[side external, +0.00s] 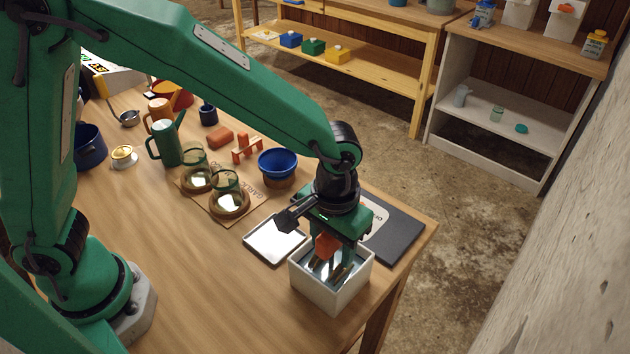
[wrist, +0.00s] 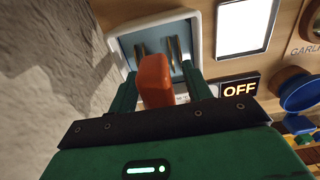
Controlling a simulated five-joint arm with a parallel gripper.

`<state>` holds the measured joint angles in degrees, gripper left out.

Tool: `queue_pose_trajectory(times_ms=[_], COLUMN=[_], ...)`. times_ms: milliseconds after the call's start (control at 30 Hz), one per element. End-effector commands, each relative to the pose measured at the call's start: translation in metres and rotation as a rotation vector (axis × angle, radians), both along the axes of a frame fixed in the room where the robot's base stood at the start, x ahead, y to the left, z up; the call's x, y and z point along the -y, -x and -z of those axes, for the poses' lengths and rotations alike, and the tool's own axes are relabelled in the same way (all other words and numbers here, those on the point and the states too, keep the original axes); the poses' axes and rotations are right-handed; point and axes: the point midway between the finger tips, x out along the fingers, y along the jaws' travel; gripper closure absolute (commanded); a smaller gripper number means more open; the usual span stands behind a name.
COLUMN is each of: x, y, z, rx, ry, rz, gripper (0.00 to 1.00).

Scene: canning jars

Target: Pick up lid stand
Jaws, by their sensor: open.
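A low orange stand (side external: 247,148) with uprights stands on the table beyond the jars in the side view; it looks like the lid stand, though I cannot be certain. My gripper (side external: 330,258) is far to its right, pointing down over a white box (side external: 331,306). Its two green fingers are apart, and they also show in the wrist view (wrist: 160,90). An orange block (wrist: 156,82) is between the fingers, and its orange shows in the side view (side external: 325,245). I cannot tell whether it touches them or what its lower end rests on.
A white panel (side external: 275,241) lies beside the box, and a dark board (side external: 396,237) lies behind my gripper. Glass jars (side external: 230,203), a blue bowl (side external: 277,164), an orange brick (side external: 219,137) and a green pitcher (side external: 167,146) stand farther back. The front table is clear.

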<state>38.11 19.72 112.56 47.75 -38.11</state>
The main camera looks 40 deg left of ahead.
Motion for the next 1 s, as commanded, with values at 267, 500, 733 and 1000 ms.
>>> queue_pose_trajectory(times_ms=[267, 500, 733, 1000], x=[0.0001, 0.0001, 0.0003, 0.0006], y=[-0.0001, -0.0001, -0.0003, -0.0007], z=[-0.0005, -0.0006, -0.0009, -0.0047], rx=[0.000, 0.001, 0.001, 0.003], ry=[0.000, 0.001, 0.001, 0.002], rz=[0.000, 0.000, 0.000, 0.000], gripper=[0.51, 0.88, 1.00, 1.00])
